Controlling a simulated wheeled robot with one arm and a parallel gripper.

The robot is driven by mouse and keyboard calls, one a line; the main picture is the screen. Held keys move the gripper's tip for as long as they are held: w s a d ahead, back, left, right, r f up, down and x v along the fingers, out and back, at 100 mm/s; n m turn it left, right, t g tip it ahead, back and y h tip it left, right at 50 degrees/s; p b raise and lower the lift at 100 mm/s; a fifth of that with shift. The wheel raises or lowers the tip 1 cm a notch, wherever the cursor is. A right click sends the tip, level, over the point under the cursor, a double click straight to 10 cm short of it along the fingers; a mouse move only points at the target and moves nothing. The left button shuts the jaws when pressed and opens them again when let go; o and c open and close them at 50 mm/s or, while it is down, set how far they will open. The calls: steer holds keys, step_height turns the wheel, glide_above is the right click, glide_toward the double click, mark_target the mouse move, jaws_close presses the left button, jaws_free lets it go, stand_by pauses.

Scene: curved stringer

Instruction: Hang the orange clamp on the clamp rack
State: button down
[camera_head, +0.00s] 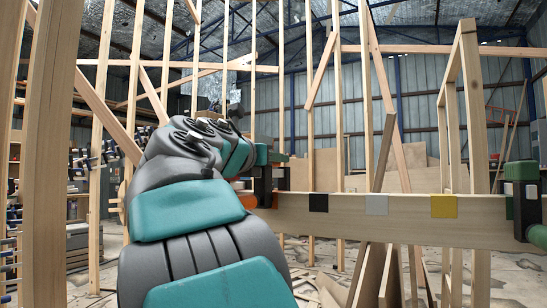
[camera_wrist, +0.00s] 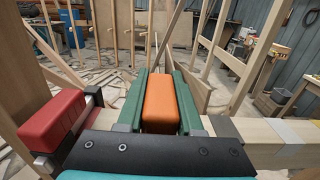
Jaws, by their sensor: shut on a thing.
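The orange clamp shows in the wrist view as an orange block (camera_wrist: 159,104) between the two green fingers of my gripper (camera_wrist: 162,76). The fingers are shut on it. The rest of the clamp is hidden below the gripper, so I cannot tell whether it touches the beam. In the head view my arm covers most of the grasp; an orange patch (camera_head: 248,202) shows beside the beam's near end. A likely clamp rack (camera_head: 84,165), with several dark and blue clamps, stands at the far left behind a post.
A wooden beam (camera_head: 375,220) with black, grey and yellow squares runs right. A green clamp (camera_head: 522,190) sits at its right end. A red clamp (camera_wrist: 55,122) is left of my gripper. Upright studs (camera_head: 97,150) and a close post (camera_head: 55,150) stand at left.

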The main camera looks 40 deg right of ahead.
mark_target(273, 172)
steer(key=shift+f+b, duration=0.35)
steer(key=shift+f, duration=0.55)
steer(key=shift+f, duration=0.15)
steer(key=shift+f, duration=0.4)
steer(key=shift+c, duration=2.4)
jaws_free()
steer(key=v, duration=0.8)
steer(key=shift+p, duration=0.3)
steer(key=shift+d, duration=0.1)
